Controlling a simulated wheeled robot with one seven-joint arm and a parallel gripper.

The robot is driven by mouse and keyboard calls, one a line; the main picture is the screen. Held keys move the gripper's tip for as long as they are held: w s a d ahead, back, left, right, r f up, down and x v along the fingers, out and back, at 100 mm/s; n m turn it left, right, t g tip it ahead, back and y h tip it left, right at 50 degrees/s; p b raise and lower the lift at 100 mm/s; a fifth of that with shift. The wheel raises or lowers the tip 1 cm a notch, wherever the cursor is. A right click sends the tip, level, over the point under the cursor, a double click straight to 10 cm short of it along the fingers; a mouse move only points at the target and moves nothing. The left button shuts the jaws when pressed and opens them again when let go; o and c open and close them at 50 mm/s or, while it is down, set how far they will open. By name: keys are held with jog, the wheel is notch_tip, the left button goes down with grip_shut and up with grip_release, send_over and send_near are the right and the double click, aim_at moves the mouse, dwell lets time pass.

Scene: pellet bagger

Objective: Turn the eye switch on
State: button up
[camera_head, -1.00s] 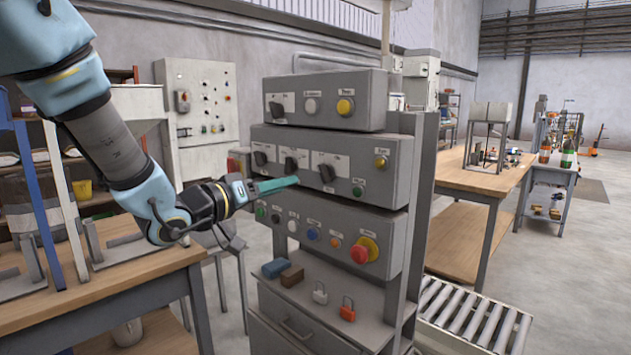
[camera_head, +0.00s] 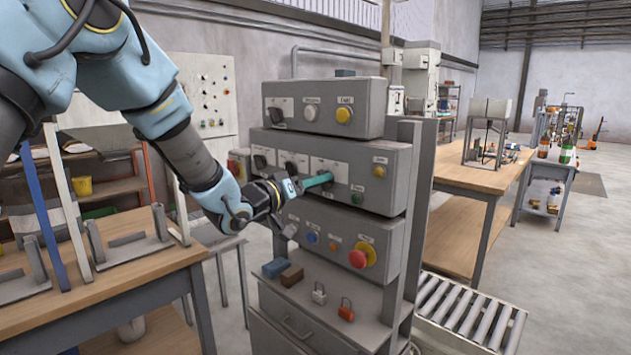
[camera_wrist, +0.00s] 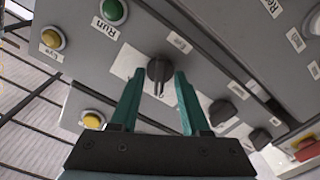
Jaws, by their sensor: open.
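The eye switch (camera_wrist: 158,69) is a dark rotary knob on a white plate of a grey panel in the wrist view. A small label beside it seems to read "Eye". My gripper (camera_wrist: 160,76) is open, with its teal fingertips on either side of the knob. I cannot tell whether they touch it. In the head view my gripper (camera_head: 330,177) is at the right-hand switch of the middle control box (camera_head: 398,180) and hides that knob.
Two more dark knobs, one (camera_wrist: 222,112) and another (camera_wrist: 260,138), sit beside it. A green "Run" button (camera_wrist: 115,10) and a yellow button (camera_wrist: 52,38) are close by. A red mushroom button (camera_head: 358,258) is on the lower box. Small padlocks lie on the shelf below.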

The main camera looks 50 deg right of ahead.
grip_shut()
dwell(0.4)
jog(key=shift+f+m+b, duration=0.15)
jog(key=shift+m+b, duration=0.15)
jog(key=shift+b, duration=0.2)
jog(key=shift+m+b, duration=5.7)
jog(key=shift+b, duration=2)
